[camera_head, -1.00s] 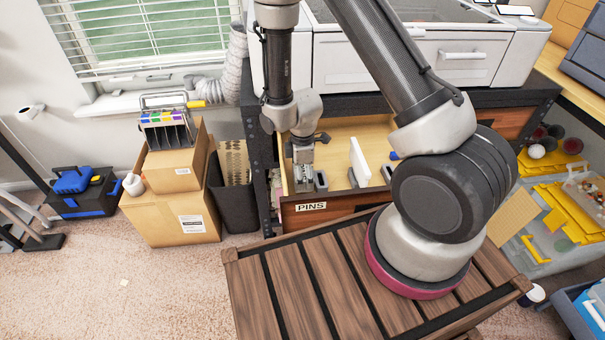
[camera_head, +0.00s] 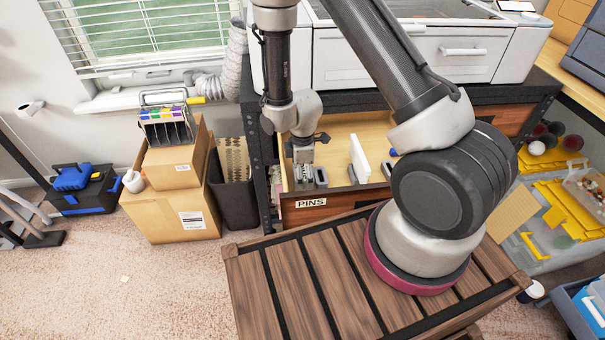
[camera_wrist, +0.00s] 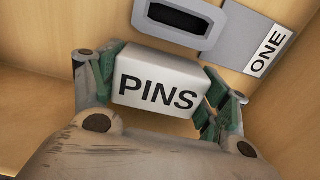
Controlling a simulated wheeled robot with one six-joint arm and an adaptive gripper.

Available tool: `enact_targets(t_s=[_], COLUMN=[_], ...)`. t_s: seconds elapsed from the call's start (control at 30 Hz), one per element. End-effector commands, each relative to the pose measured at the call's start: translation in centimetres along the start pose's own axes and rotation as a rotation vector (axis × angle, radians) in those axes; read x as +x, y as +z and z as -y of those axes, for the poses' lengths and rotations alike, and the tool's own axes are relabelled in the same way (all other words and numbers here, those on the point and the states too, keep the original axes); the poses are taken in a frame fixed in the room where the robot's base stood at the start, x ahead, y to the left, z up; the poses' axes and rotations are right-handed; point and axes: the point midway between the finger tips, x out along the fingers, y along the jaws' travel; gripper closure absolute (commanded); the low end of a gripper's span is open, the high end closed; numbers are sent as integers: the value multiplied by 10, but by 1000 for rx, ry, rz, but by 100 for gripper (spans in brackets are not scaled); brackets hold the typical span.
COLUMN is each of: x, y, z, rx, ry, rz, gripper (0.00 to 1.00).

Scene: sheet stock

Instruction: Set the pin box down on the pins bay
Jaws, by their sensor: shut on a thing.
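The pin box (camera_wrist: 157,88) is a small white block with PINS in black on its face. My gripper (camera_wrist: 165,85) is shut on it, one green-padded finger at each side. In the head view my gripper (camera_head: 303,174) points down inside the left part of an open wooden drawer (camera_head: 345,205), whose front carries a PINS label. The box is too small and covered to make out there. In the wrist view the wooden drawer floor lies around the box. I cannot tell whether the box touches it, and no marked pins bay shows under it.
In the wrist view a grey holder with a dark slot (camera_wrist: 182,16) and a grey plate labelled ONE (camera_wrist: 245,40) lie just beyond the box. A white upright panel (camera_head: 360,158) stands in the drawer to the right. A slatted wooden top (camera_head: 305,285) is in front.

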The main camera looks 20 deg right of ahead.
Motion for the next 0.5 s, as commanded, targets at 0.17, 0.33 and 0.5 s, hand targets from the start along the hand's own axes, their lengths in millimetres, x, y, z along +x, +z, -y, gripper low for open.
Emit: enact_targets(t_s=[0.17,0.33,0.5], x=[3,3,3], y=[0,0,0], z=[0,0,0], rx=[0,0,0], ry=[0,0,0], rz=[0,0,0], gripper=[72,72,0])
